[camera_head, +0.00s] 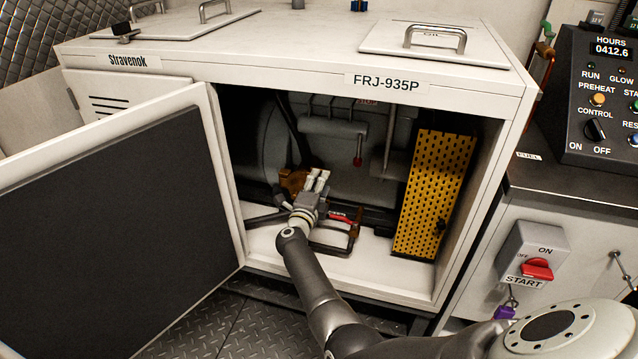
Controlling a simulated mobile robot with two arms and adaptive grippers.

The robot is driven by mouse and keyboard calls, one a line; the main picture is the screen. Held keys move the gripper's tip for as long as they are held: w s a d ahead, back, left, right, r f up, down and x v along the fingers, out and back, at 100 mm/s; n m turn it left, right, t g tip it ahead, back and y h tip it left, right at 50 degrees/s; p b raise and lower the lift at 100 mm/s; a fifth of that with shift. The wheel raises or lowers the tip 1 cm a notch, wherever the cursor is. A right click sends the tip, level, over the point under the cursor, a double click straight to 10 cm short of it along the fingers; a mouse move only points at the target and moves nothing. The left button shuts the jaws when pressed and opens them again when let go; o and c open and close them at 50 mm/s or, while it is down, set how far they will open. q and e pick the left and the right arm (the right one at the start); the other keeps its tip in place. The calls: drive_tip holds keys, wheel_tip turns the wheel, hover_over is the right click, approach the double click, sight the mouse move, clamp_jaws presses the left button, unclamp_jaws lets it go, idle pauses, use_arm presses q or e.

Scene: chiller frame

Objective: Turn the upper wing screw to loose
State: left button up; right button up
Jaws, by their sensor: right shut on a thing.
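My right gripper (317,181) is inside the open cabinet, in front of a brown-orange fitting (291,181) low on the dark machine. Its pale fingers are shut on a small part that they cover, apparently the upper wing screw. The screw itself cannot be made out, nor its angle. A red-handled part (345,217) shows just right of my wrist, beside a dark bracket on the cabinet floor. My left gripper is not in view.
The dark-faced door (110,230) stands open at left. A yellow perforated panel (433,190) stands at the right of the opening. A red-tipped rod (357,160) hangs above right of my gripper. A control panel (597,105) and red switch (536,269) are farther right.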

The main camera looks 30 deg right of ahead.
drive_tip(key=shift+a+f, duration=0.1)
drive_tip(key=o, duration=1)
